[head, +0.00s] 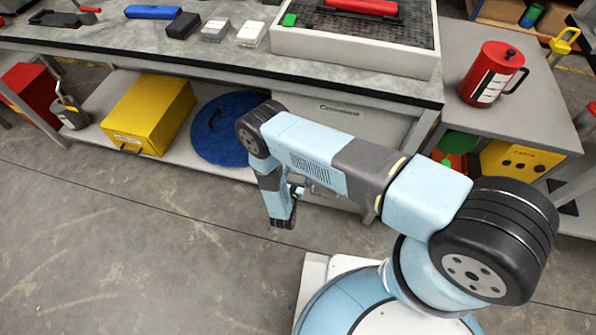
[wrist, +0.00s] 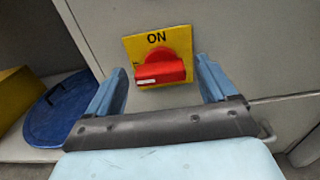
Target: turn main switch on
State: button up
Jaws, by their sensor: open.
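The main switch is a red knob (wrist: 160,70) on a yellow plate (wrist: 158,40) marked "ON" at its top. It sits on the front of a grey cabinet, seen in the wrist view. The knob's grip bar lies roughly level, with a white mark at its left end. My gripper (wrist: 160,85) is open, with one blue finger on each side of the knob. I cannot tell whether either finger touches it. In the head view my arm hides the switch, and my gripper (head: 290,190) is low in front of the grey cabinet (head: 365,125) under the bench.
A blue round lid (head: 225,130) and a yellow box (head: 150,112) stand on the low shelf left of the cabinet. The bench top (head: 120,45) overhangs above. A red can (head: 490,75) stands on the right-hand table. Floor is clear at the left front.

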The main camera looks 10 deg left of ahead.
jog(key=shift+w, duration=0.25)
jog(key=shift+c, duration=0.4)
jog(key=c, duration=1)
